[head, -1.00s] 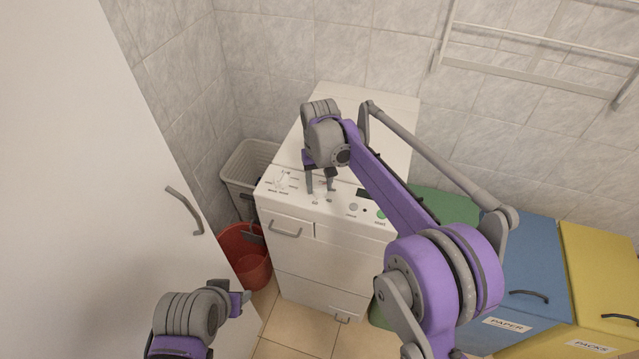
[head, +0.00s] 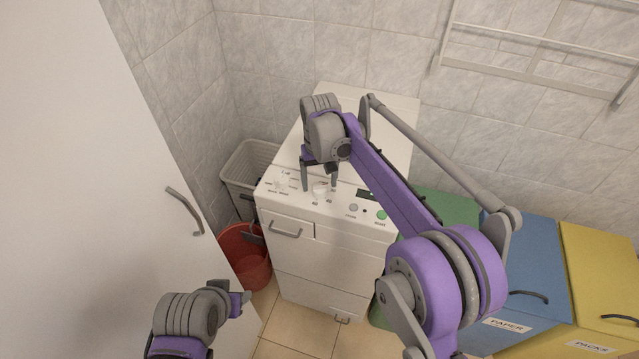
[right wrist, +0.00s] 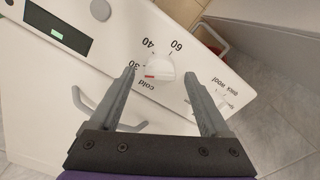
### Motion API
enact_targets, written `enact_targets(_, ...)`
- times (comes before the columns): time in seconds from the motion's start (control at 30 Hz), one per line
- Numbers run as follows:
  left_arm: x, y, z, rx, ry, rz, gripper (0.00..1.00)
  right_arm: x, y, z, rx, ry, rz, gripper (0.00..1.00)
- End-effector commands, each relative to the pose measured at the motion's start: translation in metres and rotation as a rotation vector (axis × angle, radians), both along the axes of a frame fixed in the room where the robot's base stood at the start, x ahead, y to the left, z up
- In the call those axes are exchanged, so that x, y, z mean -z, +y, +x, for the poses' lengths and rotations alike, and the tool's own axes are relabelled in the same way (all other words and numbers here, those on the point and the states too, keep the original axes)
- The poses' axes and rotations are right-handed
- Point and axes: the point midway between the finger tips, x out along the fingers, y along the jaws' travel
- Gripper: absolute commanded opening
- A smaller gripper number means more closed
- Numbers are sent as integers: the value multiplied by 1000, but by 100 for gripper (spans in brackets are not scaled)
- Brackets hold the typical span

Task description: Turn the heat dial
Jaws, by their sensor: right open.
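The heat dial (head: 319,189) is a white knob on top of the white washing machine (head: 345,262). In the right wrist view the heat dial (right wrist: 159,70) has a red mark and is ringed by "cold", 30, 40 and 60. My right gripper (head: 319,184) is open above the panel. Its fingertips (right wrist: 160,76) stand on either side of the dial with gaps, apart from it. A second dial (right wrist: 207,98), near "quick wool", is partly hidden by a finger. My left gripper (head: 242,301) is low at the left, its jaws unclear.
A display (right wrist: 58,33) and a green button (head: 381,215) are on the panel. A white cabinet door (head: 100,200) fills the left. A red bucket (head: 243,262) and white basket (head: 247,163) stand beside the machine. Blue (head: 522,262) and yellow (head: 600,270) bins are at the right.

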Motion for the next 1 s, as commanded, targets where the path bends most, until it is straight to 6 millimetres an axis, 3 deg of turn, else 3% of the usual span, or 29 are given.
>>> enact_targets(0.2,-4,0,1,0,-2,0,50,-47,0,0,0,-1,0,80)
enact_targets(0.43,-8,0,3,0,-5,0,50,-83,0,0,0,-1,0,80)
enact_targets(0.6,-9,0,3,0,-5,0,50,-92,0,0,0,0,0,80)
enact_targets(1.0,-9,0,3,0,-5,0,50,-93,0,0,0,0,0,80)
